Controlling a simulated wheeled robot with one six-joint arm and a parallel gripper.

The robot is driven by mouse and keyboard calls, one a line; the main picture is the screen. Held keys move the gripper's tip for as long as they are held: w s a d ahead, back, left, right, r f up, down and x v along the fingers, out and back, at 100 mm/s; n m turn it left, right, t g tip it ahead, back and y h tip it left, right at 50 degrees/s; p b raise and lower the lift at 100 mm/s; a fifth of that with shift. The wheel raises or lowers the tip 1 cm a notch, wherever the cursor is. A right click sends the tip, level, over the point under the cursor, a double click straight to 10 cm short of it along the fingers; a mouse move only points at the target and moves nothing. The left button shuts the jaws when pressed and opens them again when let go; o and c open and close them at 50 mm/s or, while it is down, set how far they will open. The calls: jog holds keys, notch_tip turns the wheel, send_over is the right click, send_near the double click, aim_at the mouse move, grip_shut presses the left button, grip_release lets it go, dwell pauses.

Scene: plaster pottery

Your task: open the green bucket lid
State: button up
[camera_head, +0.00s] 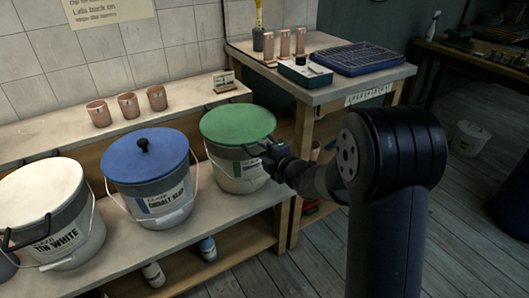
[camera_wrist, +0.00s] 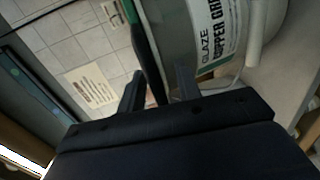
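The green lid (camera_head: 238,124) lies flat on a pale grey bucket (camera_head: 240,172), the rightmost in the row of buckets. No knob shows on it. In the wrist view the bucket's wall (camera_wrist: 190,30) carries a copper green glaze label, and the lid's green edge (camera_wrist: 129,10) shows at the top. My gripper (camera_head: 272,152) is at the lid's front right edge. In the wrist view my gripper's fingers (camera_wrist: 158,88) stand apart, with a dark strip running between them. I cannot tell whether they touch it.
A blue-lidded bucket (camera_head: 146,190) and a white-lidded bucket (camera_head: 42,200) stand to the left on the bench (camera_head: 112,245). Copper cups (camera_head: 128,105) line the raised ledge behind. A higher table (camera_head: 330,86) with a dark rack (camera_head: 360,59) stands close behind my arm. Open floor lies at right.

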jog(key=shift+w, duration=0.55)
jog(key=shift+a, duration=0.1)
grip_shut()
